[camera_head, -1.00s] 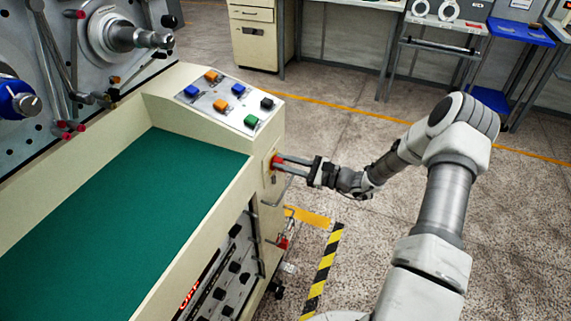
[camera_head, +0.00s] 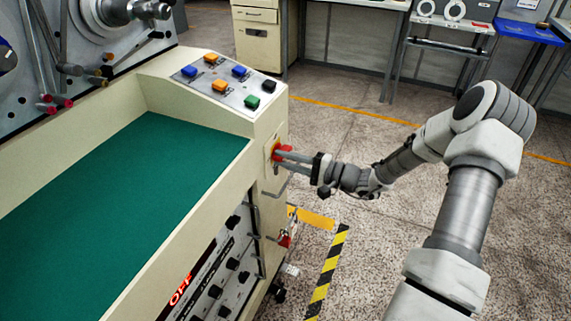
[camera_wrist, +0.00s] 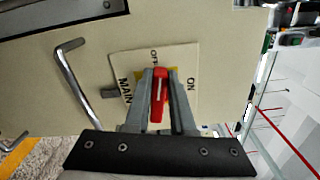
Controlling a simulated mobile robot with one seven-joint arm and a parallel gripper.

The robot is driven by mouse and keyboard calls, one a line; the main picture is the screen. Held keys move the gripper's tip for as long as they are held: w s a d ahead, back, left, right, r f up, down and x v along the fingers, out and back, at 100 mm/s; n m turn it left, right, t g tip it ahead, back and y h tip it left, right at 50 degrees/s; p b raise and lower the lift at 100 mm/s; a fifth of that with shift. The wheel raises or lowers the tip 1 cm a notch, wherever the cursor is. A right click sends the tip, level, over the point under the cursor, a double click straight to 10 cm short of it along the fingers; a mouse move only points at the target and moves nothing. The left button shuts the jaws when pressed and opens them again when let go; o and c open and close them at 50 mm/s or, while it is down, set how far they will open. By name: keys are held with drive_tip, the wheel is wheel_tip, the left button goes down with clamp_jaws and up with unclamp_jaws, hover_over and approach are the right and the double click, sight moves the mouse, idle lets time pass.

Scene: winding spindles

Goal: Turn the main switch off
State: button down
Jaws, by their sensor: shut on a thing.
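The main switch is a red handle (camera_wrist: 158,96) on a yellow centre, set on a pale plate (camera_wrist: 122,66) marked MAIN, OFF and ON. In the wrist view the plate looks tilted and the handle's far end points up, between the OFF and ON marks as seen. In the head view the red switch (camera_head: 275,152) sits on the machine's end panel below the button panel. My gripper (camera_wrist: 160,88) is shut on the red handle, one finger on each side. The fingers hide part of the plate. It also shows in the head view (camera_head: 283,155).
A bent metal bar handle (camera_wrist: 76,82) stands out from the panel beside the plate. A lit red OFF sign (camera_head: 181,288) shows on the machine's lower front. The button panel (camera_head: 220,84) lies above the switch. The floor at right is clear.

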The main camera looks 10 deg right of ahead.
drive_tip(key=shift+f+n+b, duration=0.45)
drive_tip(key=shift+n+b, duration=0.6)
drive_tip(key=shift+n, duration=0.15)
drive_tip(key=c, duration=0.8)
unclamp_jaws()
drive_tip(key=shift+o, duration=0.2)
drive_tip(key=shift+s+d+r, duration=0.1)
drive_tip(key=p+v, duration=0.2)
drive_tip(key=v, duration=1.5)
